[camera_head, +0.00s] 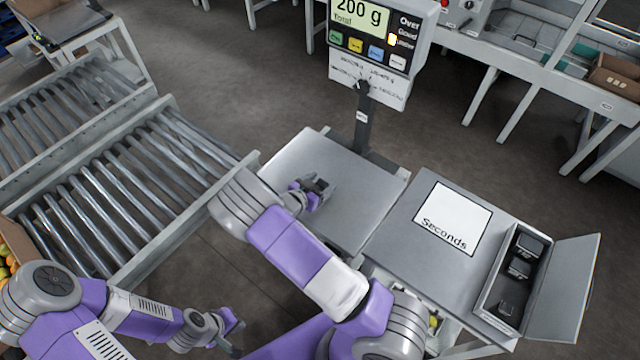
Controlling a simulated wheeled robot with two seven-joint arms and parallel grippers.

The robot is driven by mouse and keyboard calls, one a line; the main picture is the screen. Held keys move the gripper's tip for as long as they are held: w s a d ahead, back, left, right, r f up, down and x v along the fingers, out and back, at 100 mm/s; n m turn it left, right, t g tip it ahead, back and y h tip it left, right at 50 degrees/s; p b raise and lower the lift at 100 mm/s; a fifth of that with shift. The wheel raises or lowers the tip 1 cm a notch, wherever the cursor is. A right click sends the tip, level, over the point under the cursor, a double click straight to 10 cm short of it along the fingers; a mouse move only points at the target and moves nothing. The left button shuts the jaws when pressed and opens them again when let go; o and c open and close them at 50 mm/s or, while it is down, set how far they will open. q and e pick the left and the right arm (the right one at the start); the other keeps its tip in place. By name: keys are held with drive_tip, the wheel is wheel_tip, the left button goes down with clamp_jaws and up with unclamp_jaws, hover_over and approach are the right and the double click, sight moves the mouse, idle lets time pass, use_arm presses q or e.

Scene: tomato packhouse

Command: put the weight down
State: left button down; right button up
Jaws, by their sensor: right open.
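My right gripper (321,190) is open and low over the plate of the scale (365,205). A small dark block shape shows at its fingertips; it may be the weight, but I cannot clearly separate it from the fingers. The scale display (361,17) reads 200 g. An open grey case (484,303) on the right holds dark weights (530,244) in its compartments. My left gripper (236,333) is open and empty, low at the bottom of the view, away from the scale.
A grey table (405,240) beside the scale carries a white "Seconds" mat (455,217), which is bare. The scale's post (363,120) stands behind the plate. Roller conveyors (130,190) run along the left. White benches (530,80) stand at the back right.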

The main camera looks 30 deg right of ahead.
drive_tip(key=shift+a+r, duration=0.2)
drive_tip(key=shift+r, duration=0.15)
drive_tip(key=p+v, duration=0.3)
drive_tip(key=v, duration=0.8)
drive_tip(key=shift+s+a+r, duration=0.15)
drive_tip(key=shift+a, duration=0.05)
